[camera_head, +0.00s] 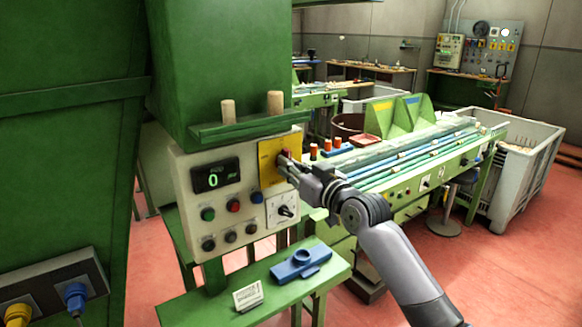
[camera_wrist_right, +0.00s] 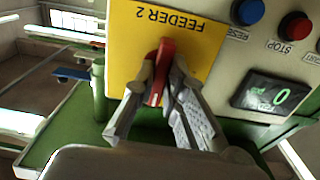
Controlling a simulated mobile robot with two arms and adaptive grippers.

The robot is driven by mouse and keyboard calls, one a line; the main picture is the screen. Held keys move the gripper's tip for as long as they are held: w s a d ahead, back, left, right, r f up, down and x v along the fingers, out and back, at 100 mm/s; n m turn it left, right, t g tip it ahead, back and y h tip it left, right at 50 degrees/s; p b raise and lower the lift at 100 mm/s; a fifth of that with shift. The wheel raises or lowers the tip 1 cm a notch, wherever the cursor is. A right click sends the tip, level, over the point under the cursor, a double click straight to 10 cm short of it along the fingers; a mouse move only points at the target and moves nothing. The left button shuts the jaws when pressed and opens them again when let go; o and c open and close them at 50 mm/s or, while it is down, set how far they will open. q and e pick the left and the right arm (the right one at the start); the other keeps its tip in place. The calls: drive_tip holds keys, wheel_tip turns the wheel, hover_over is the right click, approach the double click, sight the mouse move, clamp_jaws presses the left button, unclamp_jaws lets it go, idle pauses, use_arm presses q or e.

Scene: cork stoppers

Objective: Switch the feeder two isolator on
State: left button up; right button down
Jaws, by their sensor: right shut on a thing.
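The feeder two isolator is a red handle (camera_wrist_right: 159,72) on a yellow plate (camera_wrist_right: 200,40) marked "FEEDER 2", which appears upside down in the wrist view. In the head view the yellow plate (camera_head: 268,160) is at the upper right of the pale control panel (camera_head: 185,175). My right gripper (camera_wrist_right: 161,90) is shut on the red handle, one finger on each side. In the head view my right gripper (camera_head: 284,163) reaches the plate from the right and partly hides the handle. My left gripper is not in view.
A display (camera_head: 214,175) reading 0, buttons and a rotary dial (camera_head: 285,210) surround the plate. Two corks stand on the green ledge (camera_head: 250,126) above. A blue object (camera_head: 300,265) and a small card (camera_head: 247,296) rest on the green shelf below.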

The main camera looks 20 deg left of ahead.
drive_tip(key=shift+f, duration=0.1)
drive_tip(key=c, duration=1.6)
unclamp_jaws()
drive_tip(key=shift+c, duration=0.2)
drive_tip(key=v, duration=1.2)
